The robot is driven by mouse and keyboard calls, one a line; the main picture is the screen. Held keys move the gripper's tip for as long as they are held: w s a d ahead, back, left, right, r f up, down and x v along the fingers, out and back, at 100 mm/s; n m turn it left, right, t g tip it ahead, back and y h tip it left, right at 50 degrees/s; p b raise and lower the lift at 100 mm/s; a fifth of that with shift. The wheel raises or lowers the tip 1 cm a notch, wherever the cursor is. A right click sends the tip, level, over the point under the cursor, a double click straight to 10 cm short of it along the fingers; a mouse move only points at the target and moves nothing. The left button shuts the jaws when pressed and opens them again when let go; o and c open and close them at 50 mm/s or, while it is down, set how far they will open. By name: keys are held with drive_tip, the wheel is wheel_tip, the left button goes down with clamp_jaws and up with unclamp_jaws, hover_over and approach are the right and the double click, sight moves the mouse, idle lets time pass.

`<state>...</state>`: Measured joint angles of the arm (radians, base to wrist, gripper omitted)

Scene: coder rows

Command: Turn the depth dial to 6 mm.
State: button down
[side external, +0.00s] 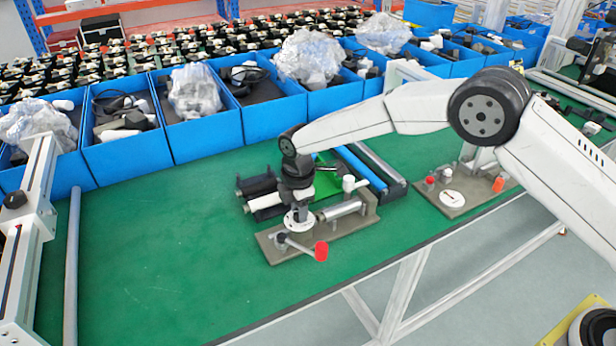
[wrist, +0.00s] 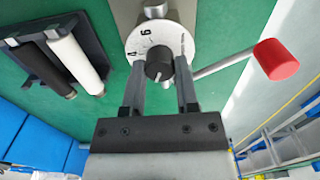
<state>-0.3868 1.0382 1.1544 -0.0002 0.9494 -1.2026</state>
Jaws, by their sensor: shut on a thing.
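The depth dial is a white disc (wrist: 166,36) with dark numerals. In the wrist view the 6 shows near its upper left part and the 4 at its left edge. A black knob (wrist: 158,66) sits on the disc; a small pale mark shows at its lower side, but I cannot tell which number it lines up with. My gripper (wrist: 160,76) is shut on the knob, one finger on each side. In the side view my gripper (side external: 297,196) stands upright over the dial (side external: 299,221) and hides the knob.
A lever with a red grip (side external: 321,251) juts out close beside the dial; the red grip (wrist: 276,59) also shows right of my fingers. A rack with dark and white rollers (side external: 262,198) lies behind. Blue bins (side external: 128,152) line the back; green table left is clear.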

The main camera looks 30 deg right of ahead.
drive_tip(key=m, duration=1.3)
drive_tip(key=shift+m, duration=0.4)
drive_tip(key=m, duration=1.3)
drive_tip(key=shift+m, duration=0.3)
drive_tip(key=shift+c, duration=1.8)
unclamp_jaws()
drive_tip(key=shift+r, duration=3.9)
